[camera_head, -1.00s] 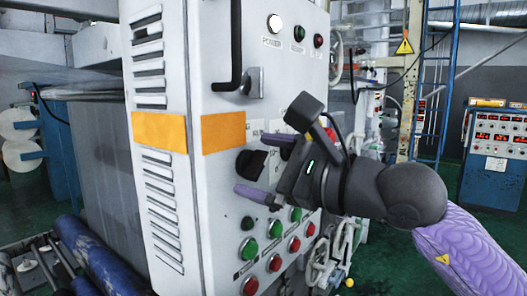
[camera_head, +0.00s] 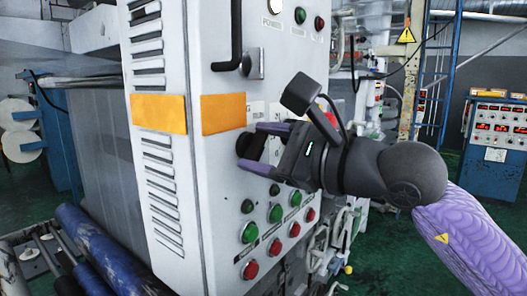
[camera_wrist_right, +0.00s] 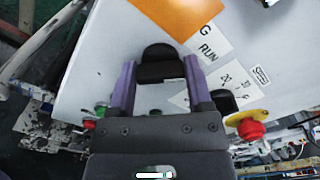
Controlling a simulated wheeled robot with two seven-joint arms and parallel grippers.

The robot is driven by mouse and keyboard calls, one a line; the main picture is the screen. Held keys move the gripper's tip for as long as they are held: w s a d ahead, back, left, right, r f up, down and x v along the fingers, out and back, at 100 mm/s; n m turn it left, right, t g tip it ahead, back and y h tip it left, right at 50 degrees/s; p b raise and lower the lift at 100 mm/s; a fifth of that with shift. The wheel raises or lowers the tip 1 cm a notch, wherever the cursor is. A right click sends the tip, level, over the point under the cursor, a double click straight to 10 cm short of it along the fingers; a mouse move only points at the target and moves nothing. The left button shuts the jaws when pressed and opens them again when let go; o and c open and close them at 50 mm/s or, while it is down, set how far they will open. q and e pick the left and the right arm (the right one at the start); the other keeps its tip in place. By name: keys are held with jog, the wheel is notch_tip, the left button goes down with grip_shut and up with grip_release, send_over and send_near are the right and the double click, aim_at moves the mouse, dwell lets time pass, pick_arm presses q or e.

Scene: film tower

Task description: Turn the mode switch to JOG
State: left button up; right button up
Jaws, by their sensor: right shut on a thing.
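The mode switch is a black rotary knob (camera_head: 247,146) on the white control cabinet's front, below an orange band. In the right wrist view the knob (camera_wrist_right: 158,52) sits between my fingers. Beside it are a "RUN" label (camera_wrist_right: 208,50) and a partly cut label ending in "G". My right gripper (camera_head: 263,148) reaches in from the right, its purple fingers on either side of the knob. It is shut on the knob; the right wrist view shows the gripper (camera_wrist_right: 159,70) straddling it. The knob's exact pointing direction is hard to tell. My left gripper is not in view.
Green buttons (camera_head: 250,232) and red buttons (camera_head: 250,270) sit below the knob. A black handle (camera_head: 236,40) is above. A red knob on a yellow disc (camera_wrist_right: 248,128) is near the gripper in the wrist view. A blue console (camera_head: 493,150) stands far right.

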jog(key=n+b, duration=0.3)
jog(key=shift+f+n, duration=0.25)
jog(key=shift+n, duration=0.05)
jog(key=shift+r+n+b, duration=0.1)
jog(key=shift+n+b, duration=1.1)
jog(key=shift+n, duration=0.9)
jog(key=o, duration=1.3)
jog(key=shift+s+d+b, duration=0.2)
jog(key=shift+d+b, duration=0.05)
jog(key=shift+b, duration=0.05)
jog(key=b+v, duration=0.3)
jog(key=v, duration=0.6)
jog(key=shift+s+d, duration=0.15)
